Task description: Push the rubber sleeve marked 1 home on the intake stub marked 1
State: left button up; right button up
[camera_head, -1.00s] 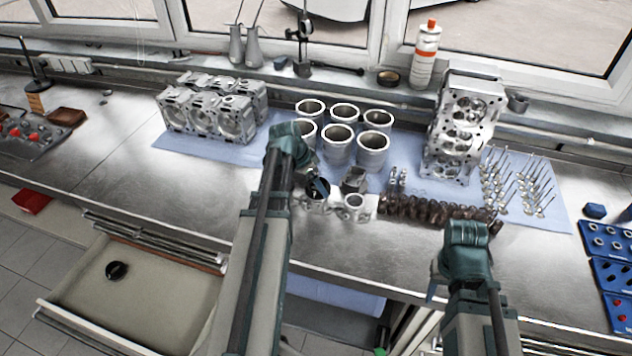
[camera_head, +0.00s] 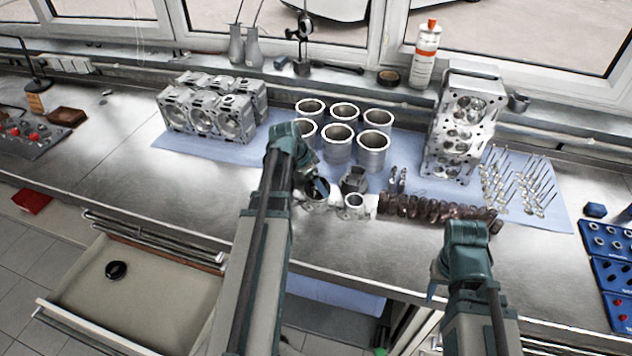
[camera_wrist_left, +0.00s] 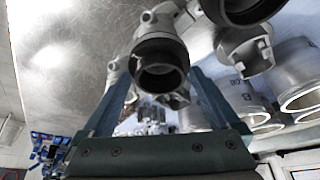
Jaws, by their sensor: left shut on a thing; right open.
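My left gripper (camera_head: 318,188) is over the metal intake parts at the mat's front edge. In the left wrist view its fingers (camera_wrist_left: 160,75) are shut on a black rubber sleeve (camera_wrist_left: 160,50), whose open bore faces the camera. A pale metal stub (camera_wrist_left: 162,16) lies directly behind the sleeve, in line with it. I cannot tell how far the sleeve sits over it. In the head view the intake piece (camera_head: 316,205) is partly hidden by my gripper. No number marks are readable. My right gripper (camera_head: 434,290) is open and empty at the bench's front edge.
A second black ring (camera_wrist_left: 250,8) is close at the wrist view's top. Cylinder liners (camera_head: 373,150) stand behind my left gripper. A second metal intake piece (camera_head: 354,206) and a row of brown parts (camera_head: 438,210) lie to its right. An open drawer (camera_head: 190,300) is below left.

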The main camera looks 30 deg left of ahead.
pick_arm(q)
jog(key=shift+f+b, duration=0.55)
jog(key=shift+f, duration=0.05)
dwell(0.3)
jog(key=o, duration=0.9)
notch_tip(320, 180, up, 8)
jog(key=p, duration=0.7)
jog(key=shift+f+p, duration=0.2)
jog(key=shift+p, duration=0.15)
